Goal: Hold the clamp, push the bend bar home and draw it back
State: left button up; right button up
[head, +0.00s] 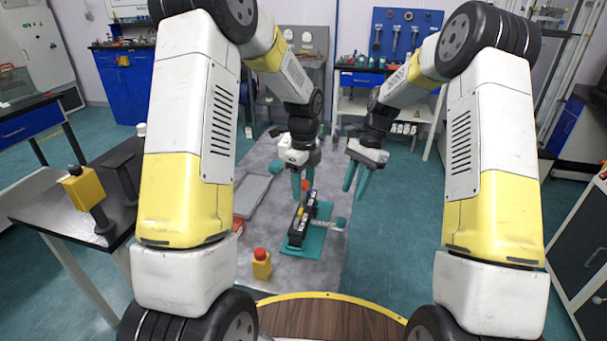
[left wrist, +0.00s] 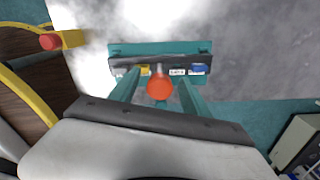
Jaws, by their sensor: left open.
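The clamp device (head: 303,222) is a black body on a teal base plate (head: 309,242) on the grey table. In the left wrist view its dark body (left wrist: 172,62) carries yellow, white and blue labels. An orange-red knob (left wrist: 160,88) stands up from it and also shows in the head view (head: 305,186). My left gripper (head: 302,190) is open above the device; its teal fingers straddle the knob, and contact cannot be told. A teal-grey end piece (head: 340,222) sticks out at the device's right. I cannot tell which part is the bend bar. My right gripper (head: 355,182) hangs open and empty, right of the device.
A yellow box with a red button (head: 261,264) stands at the table's near left. A grey tray (head: 252,194) lies left of the device, with a red object (head: 238,225) near it. The table's right edge lies below my right gripper. A black side table (head: 90,205) stands at left.

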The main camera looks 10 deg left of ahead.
aim_at(304, 204)
pick_arm(q)
jog(key=shift+f, duration=1.1)
